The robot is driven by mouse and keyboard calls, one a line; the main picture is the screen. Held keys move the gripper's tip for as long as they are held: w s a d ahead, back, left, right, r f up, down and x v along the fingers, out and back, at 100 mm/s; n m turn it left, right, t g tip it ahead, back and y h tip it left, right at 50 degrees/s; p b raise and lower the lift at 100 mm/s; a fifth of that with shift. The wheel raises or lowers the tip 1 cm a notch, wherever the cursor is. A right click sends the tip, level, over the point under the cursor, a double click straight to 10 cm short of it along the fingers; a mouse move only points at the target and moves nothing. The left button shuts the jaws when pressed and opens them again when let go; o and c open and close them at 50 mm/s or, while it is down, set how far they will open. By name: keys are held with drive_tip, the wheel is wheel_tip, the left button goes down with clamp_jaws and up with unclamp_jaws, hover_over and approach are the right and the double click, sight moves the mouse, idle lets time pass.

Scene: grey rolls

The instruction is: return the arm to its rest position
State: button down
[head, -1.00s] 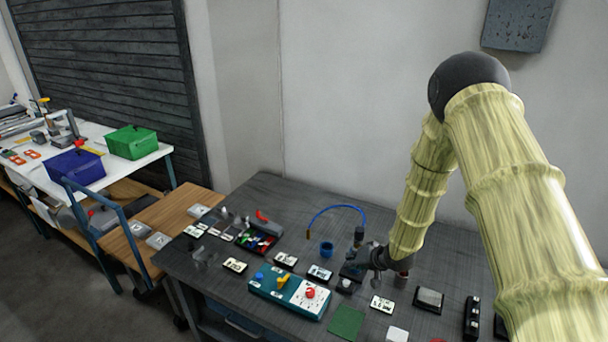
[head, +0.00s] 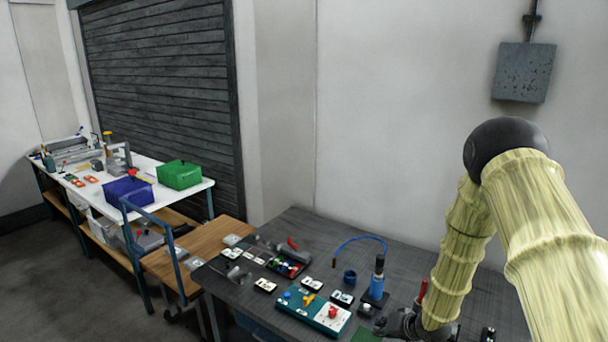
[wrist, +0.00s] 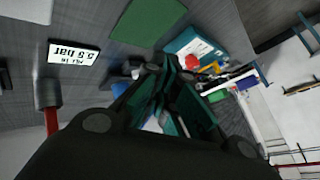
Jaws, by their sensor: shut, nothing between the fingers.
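My arm (head: 546,228) is pale yellow with a dark elbow and comes in from the right side of the head view. Its dark gripper (head: 392,324) is low over the dark grey table (head: 228,287), to the right of the teal panel (head: 312,311). In the wrist view the gripper (wrist: 166,74) shows its teal-and-black fingers drawn together with nothing held. The fingertips overlap in that view, and the gripper's lower side is hidden in the head view.
A blue-and-black upright tool (head: 377,282) and a blue cup (head: 350,277) stand close to the gripper. A red-handled thing (head: 421,292) is behind it.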

drive_tip(key=shift+g, duration=0.5)
drive_tip(key=s+f, duration=0.2)
drive_tip(key=f, duration=0.1)
drive_tip(key=s+f, duration=0.1)
drive_tip(key=shift+s+a+f, duration=0.3)
drive_tip(key=shift+s, duration=0.1)
drive_tip(key=s+f+n+g+h, duration=0.1)
drive_tip(key=s+f+g, duration=0.15)
drive_tip(key=s, duration=1.15)
drive_tip(key=s+f+g+h, duration=0.2)
drive_tip(key=s+f, duration=0.2)
drive_tip(key=s, duration=1.1)
drive_tip(key=s+f+n+g+h, duration=0.1)
drive_tip(key=s+f+g, duration=0.2)
drive_tip(key=s, duration=1.1)
wheel_tip(320, 180, down, 10)
drive_tip(key=b, duration=1)
drive_tip(key=shift+w+r+t+h, duration=0.15)
drive_tip(key=shift+w+t+h, duration=0.15)
drive_tip(key=shift+w+t, duration=0.05)
